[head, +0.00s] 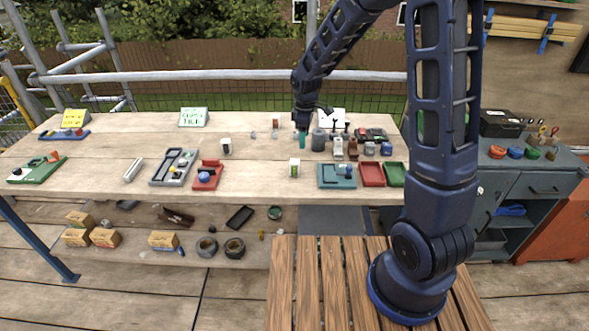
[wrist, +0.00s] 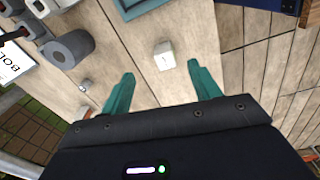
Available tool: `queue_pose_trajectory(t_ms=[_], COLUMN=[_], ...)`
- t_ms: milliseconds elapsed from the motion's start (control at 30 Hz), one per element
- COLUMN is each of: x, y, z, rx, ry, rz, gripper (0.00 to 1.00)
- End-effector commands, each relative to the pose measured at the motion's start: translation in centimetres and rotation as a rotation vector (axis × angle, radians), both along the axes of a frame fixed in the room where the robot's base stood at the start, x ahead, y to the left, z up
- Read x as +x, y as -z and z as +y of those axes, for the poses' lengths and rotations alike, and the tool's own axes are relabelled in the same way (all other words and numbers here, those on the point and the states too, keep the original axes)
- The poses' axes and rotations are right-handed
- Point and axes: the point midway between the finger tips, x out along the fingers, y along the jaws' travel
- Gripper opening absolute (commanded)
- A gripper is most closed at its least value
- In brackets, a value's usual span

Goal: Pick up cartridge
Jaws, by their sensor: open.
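A small pale block (head: 295,168) with some green on it, which may be the cartridge, stands near the front edge of the workbench (head: 255,178). In the wrist view the block (wrist: 164,55) shows whole, beyond the gap between my fingertips and apart from both. My gripper (head: 302,139) is above the bench, behind the block and beside a grey cylinder (head: 319,140). Its two teal fingers (wrist: 161,78) are spread, with nothing between them. Two other small upright blocks, one white and dark (head: 226,146) and one orange-red (head: 275,123), stand elsewhere on the bench.
A teal tray (head: 325,183), a red tray (head: 372,174) and a green tray (head: 396,175) lie right of the block. A red holder (head: 207,175) and a grey tray (head: 160,178) lie left. The bench between holder and block is clear.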

Motion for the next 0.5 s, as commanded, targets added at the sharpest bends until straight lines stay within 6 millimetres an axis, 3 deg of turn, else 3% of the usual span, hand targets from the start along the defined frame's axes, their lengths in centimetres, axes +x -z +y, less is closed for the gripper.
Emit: queue_pose_trajectory(t_ms=[200, 500], x=[0.2, 0.2], y=[3.1, 6.4], z=[2.6, 3.0], rx=[-0.008, -0.010], ry=[-0.102, -0.119], rz=[0.029, 0.035], gripper=[0.62, 0.62])
